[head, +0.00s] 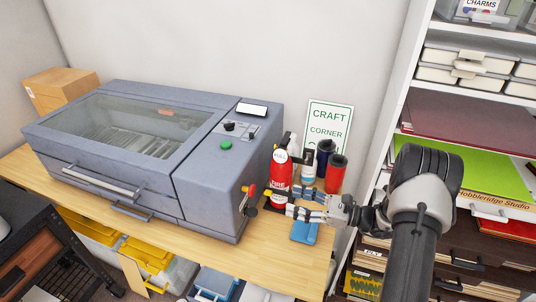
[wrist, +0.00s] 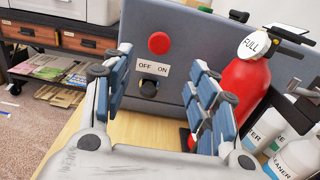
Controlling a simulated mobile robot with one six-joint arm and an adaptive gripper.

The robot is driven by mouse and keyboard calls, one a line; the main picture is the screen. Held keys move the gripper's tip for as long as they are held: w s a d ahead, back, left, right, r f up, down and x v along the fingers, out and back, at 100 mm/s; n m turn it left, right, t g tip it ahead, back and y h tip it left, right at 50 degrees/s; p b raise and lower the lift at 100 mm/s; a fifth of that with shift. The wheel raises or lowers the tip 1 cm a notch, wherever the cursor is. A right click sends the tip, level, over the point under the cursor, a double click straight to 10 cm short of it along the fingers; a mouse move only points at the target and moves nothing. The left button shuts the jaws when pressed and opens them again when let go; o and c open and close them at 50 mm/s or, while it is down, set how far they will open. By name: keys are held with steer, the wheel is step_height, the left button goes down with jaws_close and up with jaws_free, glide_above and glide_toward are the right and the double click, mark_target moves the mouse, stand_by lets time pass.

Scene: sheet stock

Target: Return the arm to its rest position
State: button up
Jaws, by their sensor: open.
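My arm reaches in from the lower right of the head view, and my gripper (head: 272,201) is at the right end of a grey-blue lidded machine (head: 150,150). In the wrist view my gripper (wrist: 160,78) has its two blue-padded fingers apart, with nothing between the pads. Beyond the fingers is the machine's side panel (wrist: 178,60), with a red button (wrist: 158,43) and a black switch knob (wrist: 149,88) under an OFF/ON label. A gap shows between the fingers and the panel, but its depth is hard to tell.
A red fire extinguisher (head: 280,165) stands close to my gripper; it also shows right in the wrist view (wrist: 245,85). Bottles and cups (head: 335,174) stand behind my wrist. A blue item (head: 305,232) lies on the bench below. A loaded shelf unit (head: 470,120) is at right.

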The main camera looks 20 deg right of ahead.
steer(key=s+a+r+n+g+h+b, duration=0.3)
steer(key=s+a+r+n+g, duration=0.8)
steer(key=a, duration=0.3)
steer(key=s+d+r+n+t+h+b, duration=0.1)
steer(key=s+n+t+h, duration=0.1)
steer(key=s+n+h, duration=0.3)
steer(key=s+d+r+n+t+h+b, duration=0.1)
steer(key=s+n+t+h+b, duration=0.1)
steer(key=s+n+h, duration=0.4)
steer(key=shift+s+d+n+t+h, duration=0.25)
steer(key=shift+s+n+t, duration=0.35)
steer(key=shift+s+n, duration=1.7)
steer(key=shift+s+a+r+m, duration=0.1)
steer(key=shift+s+m, duration=0.6)
stand_by(0.4)
